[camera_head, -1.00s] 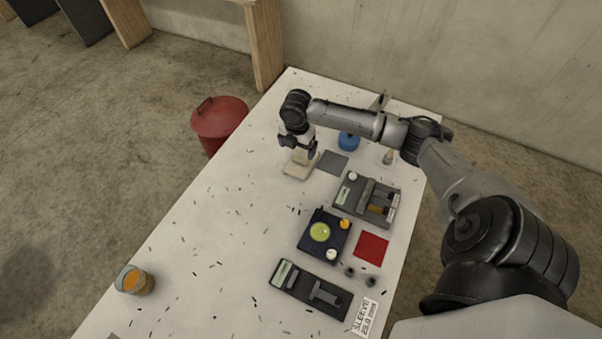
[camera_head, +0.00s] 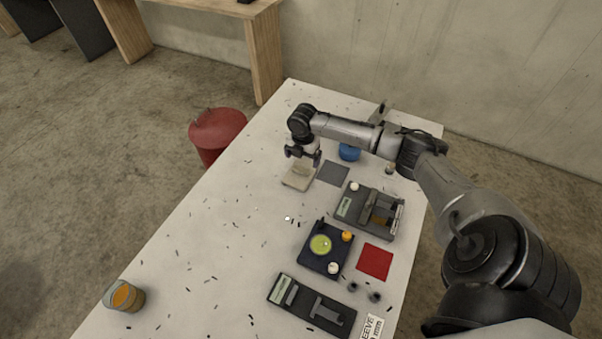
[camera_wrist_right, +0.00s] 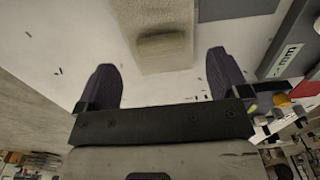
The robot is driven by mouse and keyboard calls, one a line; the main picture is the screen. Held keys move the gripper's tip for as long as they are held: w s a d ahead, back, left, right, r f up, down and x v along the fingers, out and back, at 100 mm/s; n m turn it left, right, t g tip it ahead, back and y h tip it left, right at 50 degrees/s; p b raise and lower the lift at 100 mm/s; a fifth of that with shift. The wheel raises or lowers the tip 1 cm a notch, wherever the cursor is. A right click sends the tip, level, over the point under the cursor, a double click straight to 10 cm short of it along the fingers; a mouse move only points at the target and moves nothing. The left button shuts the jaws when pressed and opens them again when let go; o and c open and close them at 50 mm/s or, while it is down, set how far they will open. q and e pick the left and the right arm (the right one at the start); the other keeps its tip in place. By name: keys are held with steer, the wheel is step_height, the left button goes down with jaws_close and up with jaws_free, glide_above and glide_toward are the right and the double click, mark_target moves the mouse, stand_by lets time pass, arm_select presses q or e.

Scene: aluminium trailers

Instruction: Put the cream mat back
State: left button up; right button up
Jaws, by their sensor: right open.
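The cream mat (camera_head: 291,184) lies flat on the white table, left of a dark grey square (camera_head: 333,173). A raised cream block sits on top of it. In the right wrist view the cream mat (camera_wrist_right: 150,12) and its block (camera_wrist_right: 165,48) show just beyond the fingers. My right gripper (camera_head: 303,161) is over the mat with its fingers pointing down. In the wrist view its two dark fingers (camera_wrist_right: 162,80) stand wide apart with nothing between them. My left gripper is not in view.
Right of the mat stand a grey fixture (camera_head: 350,209), a dark blue tray (camera_head: 309,257), a red square (camera_head: 375,261) and a blue round object (camera_head: 349,152). A glass with orange contents (camera_head: 124,297) stands near the left edge. Small dark shavings litter the table.

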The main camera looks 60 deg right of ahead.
mark_target(302, 167)
steer(key=shift+a+f, duration=0.15)
steer(key=shift+f, duration=2.45)
steer(key=c, duration=1)
steer(key=shift+r, duration=0.1)
